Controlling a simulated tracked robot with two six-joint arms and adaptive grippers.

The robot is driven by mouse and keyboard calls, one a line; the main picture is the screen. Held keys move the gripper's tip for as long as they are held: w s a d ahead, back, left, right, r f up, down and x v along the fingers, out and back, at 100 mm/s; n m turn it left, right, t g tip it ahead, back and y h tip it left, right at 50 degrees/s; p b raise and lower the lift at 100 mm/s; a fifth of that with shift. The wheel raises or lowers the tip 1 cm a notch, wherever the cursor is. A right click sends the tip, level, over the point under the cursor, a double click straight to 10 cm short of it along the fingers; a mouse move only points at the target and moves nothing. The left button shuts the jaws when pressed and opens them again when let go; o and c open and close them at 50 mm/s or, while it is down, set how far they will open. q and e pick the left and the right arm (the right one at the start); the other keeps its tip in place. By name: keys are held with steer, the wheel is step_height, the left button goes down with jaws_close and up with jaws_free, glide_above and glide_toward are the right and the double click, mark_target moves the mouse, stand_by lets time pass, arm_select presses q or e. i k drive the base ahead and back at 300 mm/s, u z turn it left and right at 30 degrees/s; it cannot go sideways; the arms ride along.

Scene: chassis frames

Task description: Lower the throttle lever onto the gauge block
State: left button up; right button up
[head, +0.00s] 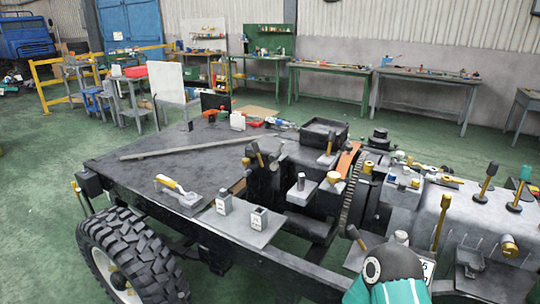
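Several levers stand on the chassis, and I cannot tell which is the throttle lever. A yellow-and-white handle (174,186) lies slanted low over a dark plate at the left front. Neither gripper can be made out. A teal-and-dark rounded arm part of mine shows at the bottom right.
The dark flat deck (170,150) carries a long grey bar (195,149). A black tray (324,132) and a large toothed ring (354,190) stand mid-chassis. A big tyre (130,262) is at the front left. Workbenches (425,76) line the back wall, with open green floor before them.

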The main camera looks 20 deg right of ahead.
mark_target(274, 156)
steer(key=u, duration=0.1)
steer(key=i, duration=1)
steer(key=z, duration=0.1)
